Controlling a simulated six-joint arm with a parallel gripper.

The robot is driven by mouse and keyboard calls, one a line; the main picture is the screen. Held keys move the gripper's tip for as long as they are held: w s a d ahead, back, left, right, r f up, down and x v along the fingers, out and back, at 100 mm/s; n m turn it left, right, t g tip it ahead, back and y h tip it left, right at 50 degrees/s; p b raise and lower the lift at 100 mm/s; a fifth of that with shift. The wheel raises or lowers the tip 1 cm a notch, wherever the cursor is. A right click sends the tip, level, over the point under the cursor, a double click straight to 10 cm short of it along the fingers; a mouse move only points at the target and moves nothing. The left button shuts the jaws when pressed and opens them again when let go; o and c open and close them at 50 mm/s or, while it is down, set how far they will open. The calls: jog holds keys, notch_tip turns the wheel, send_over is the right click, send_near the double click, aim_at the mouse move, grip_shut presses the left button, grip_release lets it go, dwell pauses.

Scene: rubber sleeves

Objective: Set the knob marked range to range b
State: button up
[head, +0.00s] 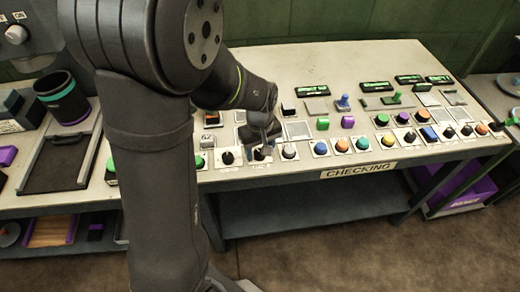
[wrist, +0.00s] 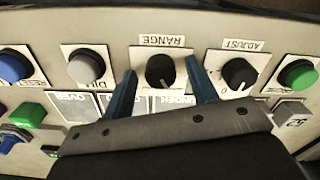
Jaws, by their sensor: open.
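The range knob (wrist: 160,71) is a black round knob on a white plate, under an upside-down label reading RANGE in the wrist view. A small pale mark shows at its lower edge in that view; the position letters around it are not readable. In the head view the knob (head: 260,154) is at the panel's front row, partly hidden by my gripper (head: 264,138). In the wrist view my gripper (wrist: 160,67) is open, with one blue finger on each side of the knob and a visible gap to each. Whether the fingertips are down at knob height is unclear.
A black knob labelled ADJUST (wrist: 238,73) sits close beside one finger, and a grey button (wrist: 86,67) beside the other. Green (wrist: 297,73) and blue (wrist: 14,66) buttons lie farther out. The bench marked CHECKING (head: 359,170) carries several more controls to the right.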

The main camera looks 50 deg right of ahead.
jog(key=shift+f, duration=0.1)
jog(key=c, duration=1)
jog(key=shift+m, duration=0.4)
jog(key=m, duration=0.5)
jog(key=shift+m, duration=0.3)
jog(key=m, duration=0.5)
jog(key=shift+w, duration=0.1)
jog(key=shift+m, duration=0.4)
jog(key=o, duration=1)
